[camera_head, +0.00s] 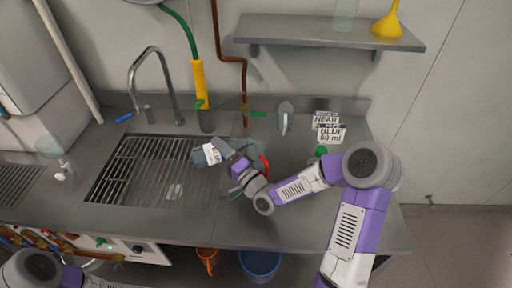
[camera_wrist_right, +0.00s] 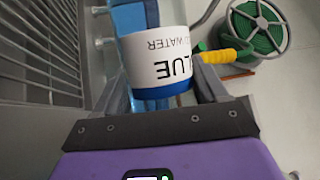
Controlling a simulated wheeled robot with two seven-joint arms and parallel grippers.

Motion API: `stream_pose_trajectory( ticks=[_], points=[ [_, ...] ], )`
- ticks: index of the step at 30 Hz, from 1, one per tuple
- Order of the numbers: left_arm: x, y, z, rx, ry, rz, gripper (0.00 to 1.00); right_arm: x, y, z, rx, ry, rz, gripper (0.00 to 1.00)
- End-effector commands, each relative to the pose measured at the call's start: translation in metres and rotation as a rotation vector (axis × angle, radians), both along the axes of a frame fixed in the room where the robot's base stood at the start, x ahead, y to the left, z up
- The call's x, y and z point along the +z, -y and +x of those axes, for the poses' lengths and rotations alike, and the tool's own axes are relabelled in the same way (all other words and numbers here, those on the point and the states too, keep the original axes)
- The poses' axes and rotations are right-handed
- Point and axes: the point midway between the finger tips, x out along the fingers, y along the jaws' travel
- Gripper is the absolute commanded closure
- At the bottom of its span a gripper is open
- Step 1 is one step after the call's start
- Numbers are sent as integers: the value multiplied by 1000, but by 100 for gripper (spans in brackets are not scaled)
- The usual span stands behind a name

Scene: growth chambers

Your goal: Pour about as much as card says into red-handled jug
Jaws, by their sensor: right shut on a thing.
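My right gripper (camera_head: 226,161) is shut on a bottle (camera_head: 200,157) with a white label over a blue band. In the right wrist view the label (camera_wrist_right: 162,58) reads "...LUE" and "WATER", upside down, and the bottle's blue body (camera_wrist_right: 133,15) shows beyond it. The bottle looks tilted in the head view, near the right end of the sink rack. A red handle (camera_head: 265,165) shows just right of the gripper; the rest of that jug is hidden or unclear. The card (camera_head: 328,127) at the back right reads "NEAR", "BLUE" and what looks like "60 ml". My left gripper is out of view.
A sink with a slatted rack (camera_head: 150,165) lies left of the gripper, with a curved tap (camera_head: 150,60) behind. A grey object with a white handle (camera_head: 285,115) and a green item (camera_head: 320,151) stand on the counter. A shelf (camera_head: 320,33) hangs above.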

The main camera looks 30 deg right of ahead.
Motion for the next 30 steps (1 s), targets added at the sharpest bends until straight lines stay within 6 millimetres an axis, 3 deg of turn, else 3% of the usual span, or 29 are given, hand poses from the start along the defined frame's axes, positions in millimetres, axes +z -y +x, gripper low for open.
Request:
stream_pose_trajectory(
  ticks=[26, 28, 30],
  points=[
    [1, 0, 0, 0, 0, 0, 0, 3, 0, 0, 0, 4, 21, 70],
    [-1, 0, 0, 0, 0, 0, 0, -1, 0, 0, 0, 2, -8, 70],
    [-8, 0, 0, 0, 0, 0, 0, -17, -1, 0, 1, -9, -158, 70]
  ],
)
